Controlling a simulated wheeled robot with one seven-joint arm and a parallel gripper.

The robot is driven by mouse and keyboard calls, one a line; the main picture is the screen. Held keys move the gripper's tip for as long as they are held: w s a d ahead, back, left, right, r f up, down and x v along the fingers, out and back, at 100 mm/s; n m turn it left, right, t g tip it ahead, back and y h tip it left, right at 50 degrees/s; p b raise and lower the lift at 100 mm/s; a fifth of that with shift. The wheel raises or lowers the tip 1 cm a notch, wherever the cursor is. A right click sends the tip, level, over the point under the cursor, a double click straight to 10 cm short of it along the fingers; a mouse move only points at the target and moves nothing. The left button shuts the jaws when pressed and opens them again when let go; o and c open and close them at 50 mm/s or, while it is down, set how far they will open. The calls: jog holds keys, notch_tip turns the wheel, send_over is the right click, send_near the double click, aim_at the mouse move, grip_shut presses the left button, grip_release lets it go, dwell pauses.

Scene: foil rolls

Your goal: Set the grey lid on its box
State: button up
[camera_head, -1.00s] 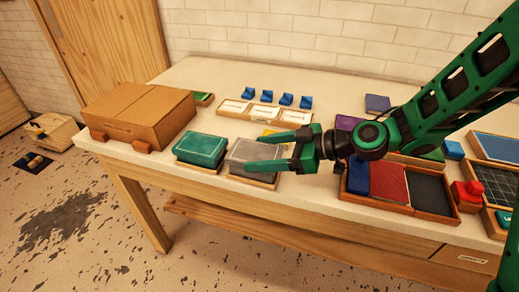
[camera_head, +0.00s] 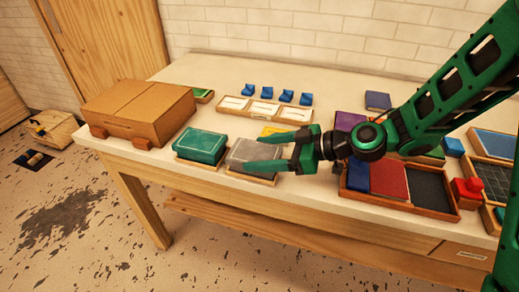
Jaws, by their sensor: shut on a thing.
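The grey lid (camera_head: 241,152) is at the front middle of the table, to the right of a green lidded box (camera_head: 201,146). My gripper (camera_head: 262,150) comes in from the right with one finger along the lid's far side and one along its near side. It is shut on the grey lid. The lid looks about level, above a shallow wooden tray (camera_head: 262,180). The fingers hide part of the lid, and I cannot tell how it sits on the box under it.
A large brown carton (camera_head: 137,112) stands at the left. Behind are a tray of white cards (camera_head: 264,107) and several blue pieces (camera_head: 287,96). A wooden tray (camera_head: 405,206) with coloured blocks and a red piece (camera_head: 468,192) lie at the right.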

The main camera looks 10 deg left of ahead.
jog(key=o, duration=1.1)
jog(key=shift+o, duration=0.2)
